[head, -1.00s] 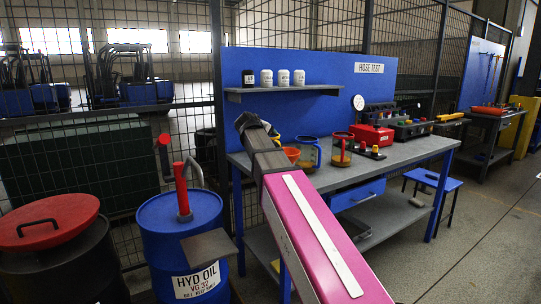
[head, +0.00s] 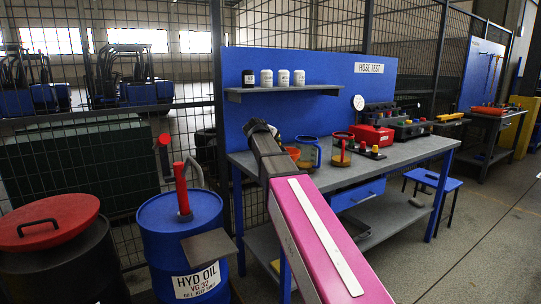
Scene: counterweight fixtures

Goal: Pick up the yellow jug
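I cannot make out a plainly yellow jug; my arm covers the left part of the grey workbench (head: 400,155), and one may be hidden there. A clear jug with a blue rim and handle (head: 318,150) stands on the bench just right of my arm. A clear jug with a red rim (head: 342,136) and amber contents stands further right. My gripper (head: 262,127) is over the bench's left end, left of both jugs and in front of the blue back panel. Its fingers are dark and small, largely masked by my wrist, so their opening does not show.
An orange funnel-like piece (head: 293,153) sits close beside my arm. A red box (head: 371,135) and control units (head: 412,129) stand further right. A shelf (head: 285,90) with several canisters is above. A blue oil drum (head: 180,235) with a pump stands left of the bench.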

